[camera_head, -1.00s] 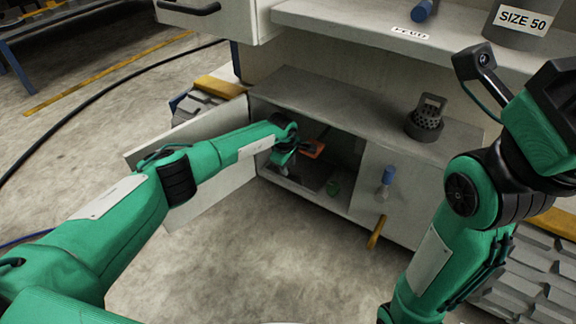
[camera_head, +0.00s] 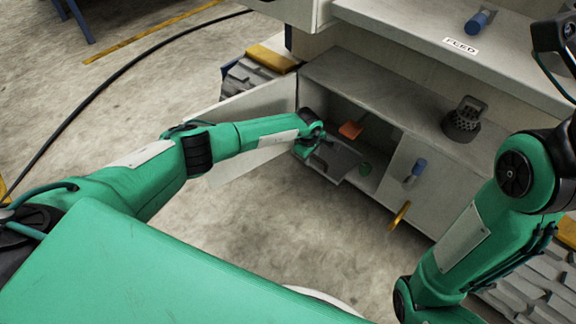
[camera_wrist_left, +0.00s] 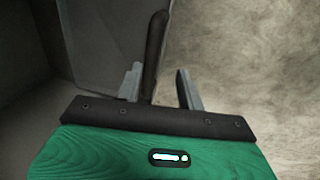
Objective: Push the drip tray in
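The drip tray (camera_head: 341,161) looks like a flat dark grey piece low in the open cabinet, its near edge by the opening. My left gripper (camera_head: 312,150) is at the left side of the opening, beside the tray; in the head view its fingers are too small to make out. In the left wrist view my left gripper (camera_wrist_left: 160,88) has its fingers apart. A dark upright bar (camera_wrist_left: 154,50) shows between them, nearer the left finger; I cannot tell whether it touches or is part of the tray. My right gripper is out of view.
The cabinet door (camera_head: 245,160) stands open at the left, behind my left forearm. An orange piece (camera_head: 350,130) and a small green item (camera_head: 365,168) are inside the cabinet. A blue-handled panel (camera_head: 405,185) is at the right. A dark perforated canister (camera_head: 463,120) stands on the ledge.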

